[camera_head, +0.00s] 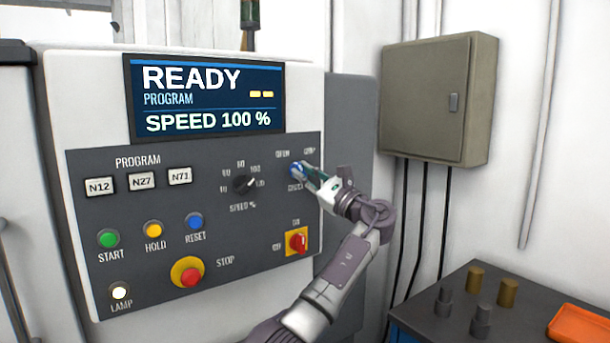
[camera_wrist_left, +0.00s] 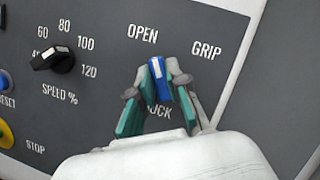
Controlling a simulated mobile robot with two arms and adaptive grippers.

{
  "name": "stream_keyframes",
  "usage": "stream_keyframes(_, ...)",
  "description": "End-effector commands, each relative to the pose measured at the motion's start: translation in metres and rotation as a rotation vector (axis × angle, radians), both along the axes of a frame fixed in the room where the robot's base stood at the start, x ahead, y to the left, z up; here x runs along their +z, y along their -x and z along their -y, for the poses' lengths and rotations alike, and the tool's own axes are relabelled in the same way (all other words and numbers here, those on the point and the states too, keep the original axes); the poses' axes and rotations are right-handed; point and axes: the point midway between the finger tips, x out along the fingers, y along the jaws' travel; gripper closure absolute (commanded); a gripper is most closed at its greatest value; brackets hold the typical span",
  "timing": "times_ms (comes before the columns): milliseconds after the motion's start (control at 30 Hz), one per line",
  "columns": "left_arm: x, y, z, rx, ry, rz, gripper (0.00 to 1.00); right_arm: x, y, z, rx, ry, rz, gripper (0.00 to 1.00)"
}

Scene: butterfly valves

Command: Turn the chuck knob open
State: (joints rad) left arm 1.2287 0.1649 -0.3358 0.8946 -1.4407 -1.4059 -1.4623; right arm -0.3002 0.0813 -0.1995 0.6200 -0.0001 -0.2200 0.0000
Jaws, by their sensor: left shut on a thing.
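The chuck knob (camera_head: 296,169) is a small blue rotary knob with a white line, on the dark control panel (camera_head: 215,225). My left gripper (camera_head: 303,172) is shut on it, reaching in from the lower right in the head view. In the left wrist view the knob (camera_wrist_left: 159,82) sits between the two green-padded fingertips (camera_wrist_left: 160,84). Its white line tilts up and left, toward the word OPEN; the word GRIP is to the right. The fingers partly hide the CHUCK label below. My right gripper is not in view.
The black speed knob (camera_head: 244,183) is left of the chuck knob. A red switch on yellow (camera_head: 297,241) is below, and a red stop button (camera_head: 190,278) is lower left. A grey wall cabinet (camera_head: 437,100) and a dark table (camera_head: 450,325) stand to the right.

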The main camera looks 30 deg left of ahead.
Motion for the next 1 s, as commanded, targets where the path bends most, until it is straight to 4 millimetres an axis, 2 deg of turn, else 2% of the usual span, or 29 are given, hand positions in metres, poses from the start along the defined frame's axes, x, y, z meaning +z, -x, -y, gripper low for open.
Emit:
stream_keyframes(67,-0.002,0.0,0.0,-0.002,0.004,0.001,1.0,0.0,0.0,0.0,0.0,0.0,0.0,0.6)
stream_keyframes(100,-0.002,0.0,0.0,-0.002,0.004,0.001,0.83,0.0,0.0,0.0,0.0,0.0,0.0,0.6)
stream_keyframes(233,-0.002,0.0,0.0,-0.001,0.003,0.0,0.61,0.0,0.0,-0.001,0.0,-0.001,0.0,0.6)
stream_keyframes(267,-0.001,0.0,0.0,-0.001,0.003,0.0,0.59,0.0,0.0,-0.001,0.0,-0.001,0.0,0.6)
stream_keyframes(533,-0.001,0.0,0.001,-0.001,0.002,-0.001,0.59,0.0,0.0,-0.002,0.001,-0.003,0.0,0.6)
stream_keyframes(667,-0.004,0.001,0.009,-0.002,0.001,0.0,0.59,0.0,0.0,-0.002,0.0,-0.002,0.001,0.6)
stream_keyframes(1000,-0.027,0.012,0.073,-0.006,0.003,-0.002,0.59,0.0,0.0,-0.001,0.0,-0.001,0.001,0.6)
